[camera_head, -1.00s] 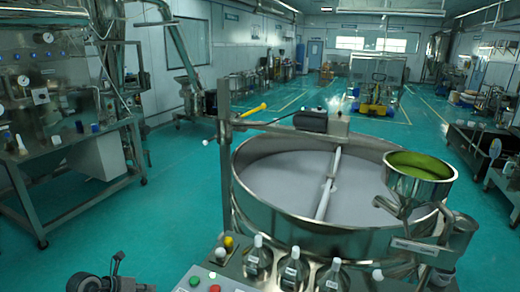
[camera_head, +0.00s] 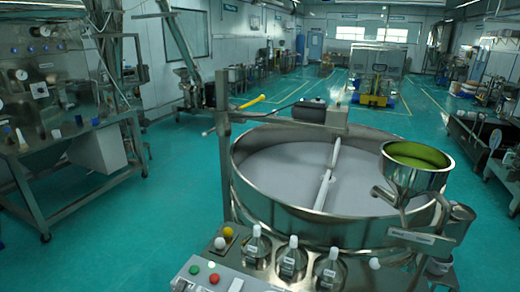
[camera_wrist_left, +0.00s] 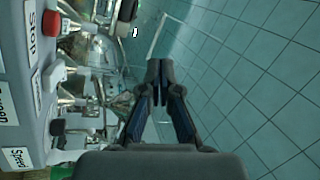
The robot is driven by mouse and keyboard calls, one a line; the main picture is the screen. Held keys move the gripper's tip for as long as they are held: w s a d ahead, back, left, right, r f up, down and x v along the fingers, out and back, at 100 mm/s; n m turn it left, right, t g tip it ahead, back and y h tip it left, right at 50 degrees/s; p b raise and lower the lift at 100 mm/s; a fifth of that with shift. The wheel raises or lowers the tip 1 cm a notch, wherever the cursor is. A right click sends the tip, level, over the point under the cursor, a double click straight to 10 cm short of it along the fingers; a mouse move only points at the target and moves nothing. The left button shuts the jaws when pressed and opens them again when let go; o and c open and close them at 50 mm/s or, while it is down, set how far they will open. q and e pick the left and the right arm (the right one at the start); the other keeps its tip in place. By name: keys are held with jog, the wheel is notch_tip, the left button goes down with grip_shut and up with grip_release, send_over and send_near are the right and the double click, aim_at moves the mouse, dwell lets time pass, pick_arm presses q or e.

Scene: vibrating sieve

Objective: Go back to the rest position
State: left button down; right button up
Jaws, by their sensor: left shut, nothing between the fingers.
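My left gripper (camera_wrist_left: 160,75) shows in the left wrist view, with its dark fingertips together and nothing between them. It is over the tiled floor, to the right of the control box (camera_wrist_left: 22,125). The left gripper does not show in the head view now, and my right gripper shows in neither view. The vibrating sieve (camera_head: 335,235) stands ahead in the head view, a wide steel drum with a pale mesh and a bar across it.
The control box (camera_head: 205,278) with coloured buttons is at the bottom of the head view, beside several glass-like flasks. A funnel (camera_head: 415,175) with a green inside is at the sieve's right. A steel machine bench (camera_head: 60,150) stands at left. Open floor (camera_head: 150,225) lies between.

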pick_arm(q)
jog(key=s+a+f+n+g+y, duration=0.2)
jog(key=s+f+n+g+y, duration=0.4)
jog(key=f+n, duration=0.45)
jog(key=s+d+f+n+g+h, duration=0.1)
jog(key=s+d+f+n+g, duration=0.15)
jog(key=s+f+g, duration=0.75)
jog(key=s+d+f+n+g+h, duration=0.1)
jog(key=s+d+f, duration=0.2)
jog(key=s+f, duration=0.8)
jog(key=s+f+g, duration=0.1)
jog(key=s+f, duration=0.2)
jog(key=f, duration=0.7)
jog(key=s+f+g, duration=0.1)
jog(key=s+f, duration=0.2)
jog(key=f, duration=0.7)
jog(key=s+a+f, duration=0.3)
jog(key=s+f, duration=1.4)
jog(key=shift+s+g+y, duration=0.3)
jog(key=shift+g+y, duration=0.1)
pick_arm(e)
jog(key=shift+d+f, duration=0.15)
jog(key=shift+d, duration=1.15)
